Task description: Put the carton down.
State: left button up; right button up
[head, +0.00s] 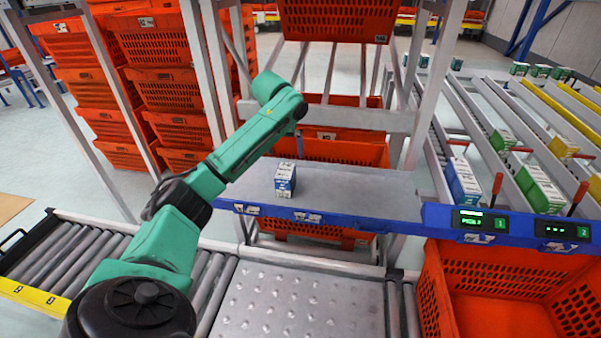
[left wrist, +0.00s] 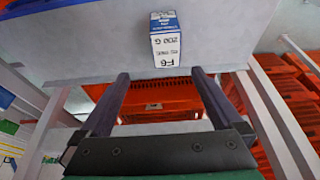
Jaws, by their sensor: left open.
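In the left wrist view the carton (left wrist: 166,40) shows printed lettering and rests on the shelf surface, past the fingertips. My left gripper (left wrist: 160,74) is open and empty, with its two dark fingers spread apart and not touching the carton. In the head view my green left arm reaches up behind the carton; its fingers are hidden there. My right gripper is in neither view.
An orange tote (head: 500,290) stands at the lower right. More cartons (head: 462,182) sit in lanes on the right, behind blue panels with green displays. Stacked orange totes (head: 165,75) are at the back left. A studded metal plate (head: 300,305) lies below the shelf. The shelf right of the carton is clear.

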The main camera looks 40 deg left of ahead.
pick_arm(q)
send_near(285, 171)
jog(key=p+x, duration=0.1)
jog(key=x, duration=0.1)
jog(key=shift+d+f, duration=0.1)
jog(key=shift+f, duration=0.2)
jog(key=x, duration=0.8)
jog(key=shift+w+a+f, duration=0.1)
jog(key=shift+w+a, duration=0.1)
jog(key=shift+a, duration=0.1)
jog(key=shift+w+f, duration=0.15)
jog(key=shift+f, duration=0.05)
jog(key=shift+r, duration=0.1)
grip_shut()
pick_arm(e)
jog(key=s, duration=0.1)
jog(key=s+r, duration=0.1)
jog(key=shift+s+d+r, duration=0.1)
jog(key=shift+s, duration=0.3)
